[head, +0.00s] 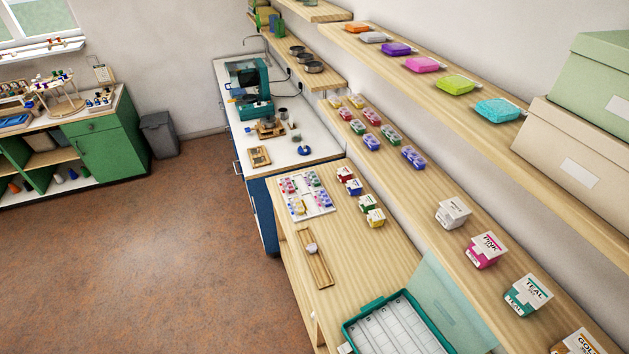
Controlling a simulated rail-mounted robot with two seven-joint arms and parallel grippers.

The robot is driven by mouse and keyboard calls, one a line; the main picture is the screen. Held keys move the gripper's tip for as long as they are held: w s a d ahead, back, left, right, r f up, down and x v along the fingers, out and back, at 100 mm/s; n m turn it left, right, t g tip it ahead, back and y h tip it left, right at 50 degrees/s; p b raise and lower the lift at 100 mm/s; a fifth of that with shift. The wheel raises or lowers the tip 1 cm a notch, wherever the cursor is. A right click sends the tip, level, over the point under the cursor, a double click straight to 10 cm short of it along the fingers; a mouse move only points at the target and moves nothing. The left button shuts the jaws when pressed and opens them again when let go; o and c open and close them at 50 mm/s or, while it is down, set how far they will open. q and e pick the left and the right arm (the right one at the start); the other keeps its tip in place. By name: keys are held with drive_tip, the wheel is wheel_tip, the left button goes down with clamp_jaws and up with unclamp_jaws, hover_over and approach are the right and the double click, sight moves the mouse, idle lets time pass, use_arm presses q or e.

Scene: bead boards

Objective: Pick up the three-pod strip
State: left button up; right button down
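Small coloured pod strips lie in two rows on the middle wall shelf. They include yellow strips (335,101), red strips (345,114), green strips (358,127) and blue strips (371,142). In the right-hand row, a blue strip (413,157) lies nearest and looks longer than the blue one beside it. The pods are too small to count surely, so I cannot tell which strip has three. A white sectioned tray (319,209) on the lower wooden bench holds more coloured pods. Neither of my grippers is in view.
Labelled cartons, such as a pink one (484,250) and a teal one (528,294), stand nearer on the shelf. An upper shelf (430,88) with coloured packets overhangs it. An open teal case (395,325) sits on the bench. The brown floor (150,260) is clear.

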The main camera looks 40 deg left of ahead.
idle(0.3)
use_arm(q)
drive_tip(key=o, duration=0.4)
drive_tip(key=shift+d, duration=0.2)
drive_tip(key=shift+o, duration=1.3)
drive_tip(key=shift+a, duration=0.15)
